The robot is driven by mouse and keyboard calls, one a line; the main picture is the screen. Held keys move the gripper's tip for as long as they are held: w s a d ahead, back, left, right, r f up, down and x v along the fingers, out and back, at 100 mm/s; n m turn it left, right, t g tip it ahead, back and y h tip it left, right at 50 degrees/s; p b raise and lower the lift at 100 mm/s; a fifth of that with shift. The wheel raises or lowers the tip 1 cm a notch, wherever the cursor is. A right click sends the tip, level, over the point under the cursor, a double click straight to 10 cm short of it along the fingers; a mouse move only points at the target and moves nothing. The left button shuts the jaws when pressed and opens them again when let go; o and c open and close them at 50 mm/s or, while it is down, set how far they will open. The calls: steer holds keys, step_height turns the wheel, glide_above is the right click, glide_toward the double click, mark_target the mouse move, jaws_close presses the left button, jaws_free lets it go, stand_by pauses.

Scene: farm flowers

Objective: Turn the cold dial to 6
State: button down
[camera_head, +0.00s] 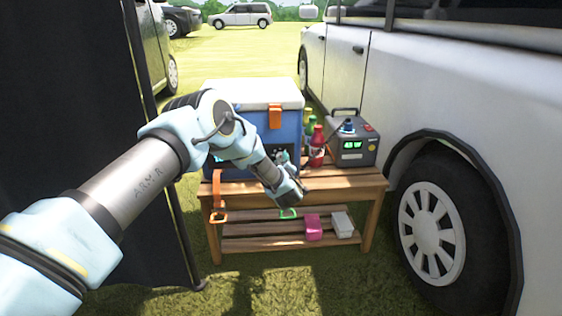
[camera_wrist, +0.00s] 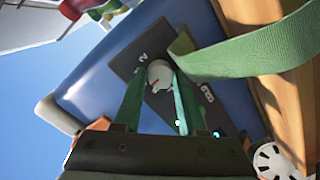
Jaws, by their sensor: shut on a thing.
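Number marks show on the panel, a 2 near the upper left and others at the right; most are too small or covered to read. My gripper (camera_wrist: 160,82) has its two green fingers on either side of the dial, shut on it. In the head view the cooler (camera_head: 285,142) is a blue box with a white lid, and my arm's end hides the dial there.
The cooler stands on a slatted wooden bench (camera_head: 340,184). Right of it are bottles (camera_head: 317,148) and a grey power box (camera_head: 352,148). A pink item (camera_head: 313,226) and a white box (camera_head: 342,224) lie on the lower shelf. A green strap (camera_wrist: 255,50) hangs near my fingers.

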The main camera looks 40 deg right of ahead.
steer(key=shift+m, duration=0.4)
steer(key=shift+f, duration=0.1)
steer(key=shift+c, duration=2.3)
jaws_free()
steer(key=p+v, duration=0.1)
steer(key=v, duration=1)
steer(key=shift+p, duration=0.4)
steer(key=shift+s, duration=0.15)
